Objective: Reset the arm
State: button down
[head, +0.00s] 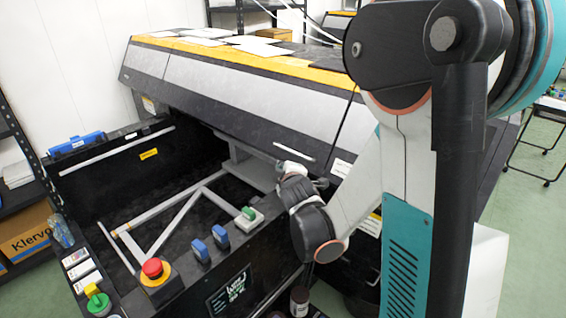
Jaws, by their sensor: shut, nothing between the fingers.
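My arm comes down from the upper right and bends at a dark round joint, in front of the large printer (240,75). The arm's end with my gripper (290,170) is small, beside the printer's front and above the right side of its open black bay. The gripper is shut and holds nothing. Its fingers are hard to make out at this size. A dark bottle with a pale label (299,301) stands at the bottom edge, below the arm's dark joint and apart from the gripper. It is partly cut off by the frame.
The bay's near edge carries a red emergency button (152,268), two blue parts (210,243), a green-topped switch (249,214) and a small screen (229,291). A cardboard box (27,232) sits on the left shelf. Green floor (535,205) lies open at right.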

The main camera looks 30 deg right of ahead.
jog(key=s+a+r+m+g+y, duration=0.1)
jog(key=s+a+r+m+g, duration=0.1)
jog(key=s, duration=0.7)
jog(key=s+a+r+m+g+y, duration=0.2)
jog(key=s+a+m, duration=0.2)
jog(key=s+a, duration=0.3)
jog(key=s+a+r+m+g+y, duration=0.1)
jog(key=s+a+m, duration=0.3)
jog(key=s, duration=0.7)
jog(key=shift+s+a+r+g, duration=0.35)
jog(key=shift+r+g, duration=0.1)
jog(key=shift+g, duration=0.25)
